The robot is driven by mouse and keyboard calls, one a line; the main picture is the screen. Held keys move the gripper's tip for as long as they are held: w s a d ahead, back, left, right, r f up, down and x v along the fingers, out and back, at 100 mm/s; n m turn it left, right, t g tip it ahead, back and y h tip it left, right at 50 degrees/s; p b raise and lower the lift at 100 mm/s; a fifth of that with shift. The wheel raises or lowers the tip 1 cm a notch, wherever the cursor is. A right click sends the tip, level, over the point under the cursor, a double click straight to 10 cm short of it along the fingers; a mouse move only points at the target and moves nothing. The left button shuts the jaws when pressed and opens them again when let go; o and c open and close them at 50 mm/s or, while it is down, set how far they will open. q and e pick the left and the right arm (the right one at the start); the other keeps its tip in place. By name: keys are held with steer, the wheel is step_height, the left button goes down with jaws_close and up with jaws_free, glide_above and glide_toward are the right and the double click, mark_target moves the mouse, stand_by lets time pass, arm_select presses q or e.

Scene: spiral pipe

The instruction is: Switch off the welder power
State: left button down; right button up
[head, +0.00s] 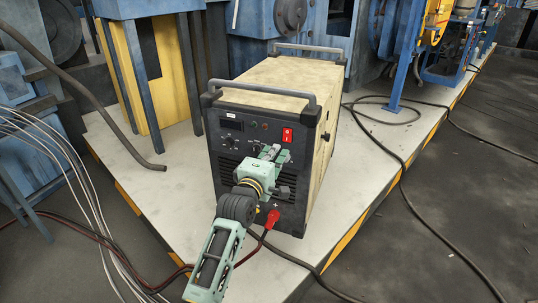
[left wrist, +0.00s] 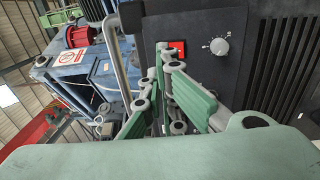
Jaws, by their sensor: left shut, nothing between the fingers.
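The welder (head: 323,143) is a beige box with a black front panel, standing on a pale platform. Its red power switch (head: 287,135), marked with white symbols, sits at the upper right of the panel. My left gripper (head: 272,152) is shut and empty in front of the panel, just below and left of the switch in the head view. In the left wrist view the closed green fingertips (left wrist: 167,54) overlap part of the red switch (left wrist: 178,48). I cannot tell whether they touch it. My right gripper is not in view.
A grey knob (left wrist: 220,46) is on the panel. A red cable plug (head: 271,218) is low on the front. Black cables (head: 403,180) run over the platform and floor. Blue and yellow machinery (head: 142,80) stands behind. The floor at right is mostly clear.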

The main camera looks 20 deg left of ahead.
arm_select(q)
steer(key=s, duration=0.3)
steer(key=shift+s+a+r, duration=0.1)
steer(key=shift+s+r, duration=0.2)
steer(key=shift+s, duration=0.05)
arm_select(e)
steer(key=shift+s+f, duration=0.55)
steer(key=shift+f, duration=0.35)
